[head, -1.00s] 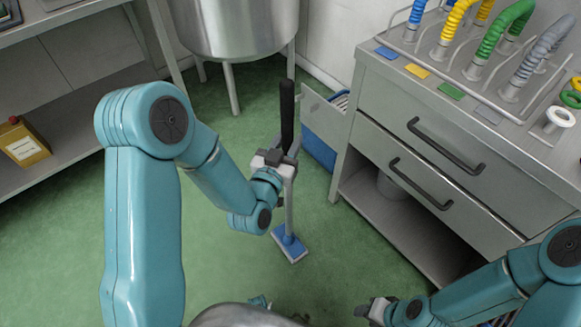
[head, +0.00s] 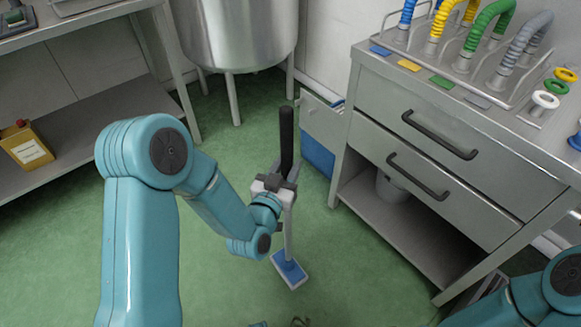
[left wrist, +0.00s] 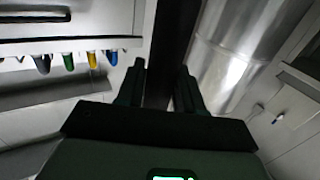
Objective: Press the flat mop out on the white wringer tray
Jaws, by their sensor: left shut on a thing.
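The flat mop has a black grip (head: 286,140), a grey pole and a blue head (head: 289,268) with a pale edge. It stands nearly upright, its head low over the green floor; I cannot tell if it touches. In the left wrist view, the fingers (left wrist: 160,90) close around the dark handle (left wrist: 170,40). I cannot make out a white wringer tray.
A steel cabinet (head: 440,160) with two drawers stands to the right, coloured hoses on top. A blue bin (head: 318,155) stands beside it. Green floor around the mop is open.

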